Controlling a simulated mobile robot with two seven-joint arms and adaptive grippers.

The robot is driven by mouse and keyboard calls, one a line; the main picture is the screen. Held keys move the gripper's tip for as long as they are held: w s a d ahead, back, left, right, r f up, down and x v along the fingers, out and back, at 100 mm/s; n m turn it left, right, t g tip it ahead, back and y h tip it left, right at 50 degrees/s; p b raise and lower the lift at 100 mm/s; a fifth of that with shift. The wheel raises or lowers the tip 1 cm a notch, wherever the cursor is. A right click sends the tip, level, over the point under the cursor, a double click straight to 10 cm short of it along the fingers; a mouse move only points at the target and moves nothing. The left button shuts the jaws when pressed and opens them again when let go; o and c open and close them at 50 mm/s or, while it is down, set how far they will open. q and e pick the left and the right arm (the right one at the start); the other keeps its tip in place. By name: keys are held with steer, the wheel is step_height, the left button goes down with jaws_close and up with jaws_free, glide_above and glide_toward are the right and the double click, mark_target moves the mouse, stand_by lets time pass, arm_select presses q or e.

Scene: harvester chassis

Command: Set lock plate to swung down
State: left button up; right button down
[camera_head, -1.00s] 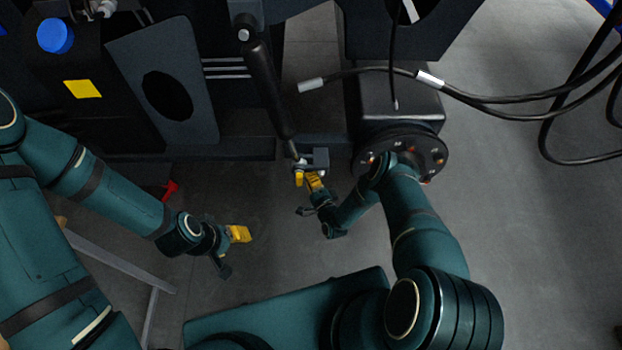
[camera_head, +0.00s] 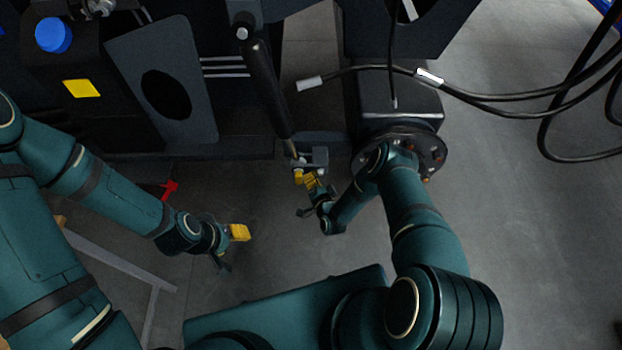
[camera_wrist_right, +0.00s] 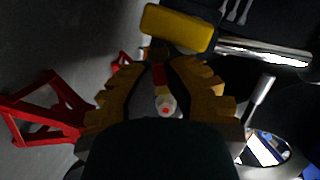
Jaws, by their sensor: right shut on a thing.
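The black cylinder (camera_head: 268,90) slants down to a grey bracket (camera_head: 313,158) at its lower end. My right gripper (camera_head: 309,178) is at this bracket, just below it. In the right wrist view, the yellow fingers of my right gripper (camera_wrist_right: 158,75) are closed in on a small reddish part between their tips, seemingly the lock plate. Its outline is mostly hidden by the fingers and the dark. A yellow block (camera_wrist_right: 178,27) lies just beyond the fingertips. My left gripper (camera_head: 238,233) hangs apart over the floor; its jaw opening is unclear.
A round dark flange (camera_head: 437,150) stands close beside my right forearm. Black hoses (camera_head: 500,98) cross above it to the right. A dark panel with an oval hole (camera_head: 130,55) stands left of the cylinder. A red stand (camera_wrist_right: 42,110) is at the left in the wrist view.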

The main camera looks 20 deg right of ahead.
steer(key=shift+s+d+f+n+g+h, duration=0.1)
steer(key=shift+d+f+n+g+h, duration=0.3)
steer(key=shift+n+h, duration=0.65)
steer(key=shift+s+d+f+n+g+h, duration=0.15)
steer(key=shift+d+n+g+h, duration=0.35)
steer(key=shift+n, duration=1.2)
steer(key=shift+s+d+f+n+g+h, duration=0.1)
steer(key=shift+d+f+n+g+h, duration=0.4)
steer(key=shift+n, duration=0.85)
steer(key=shift+r, duration=0.1)
steer(key=c, duration=1)
jaws_free()
steer(key=v, duration=1.2)
steer(key=shift+a, duration=0.1)
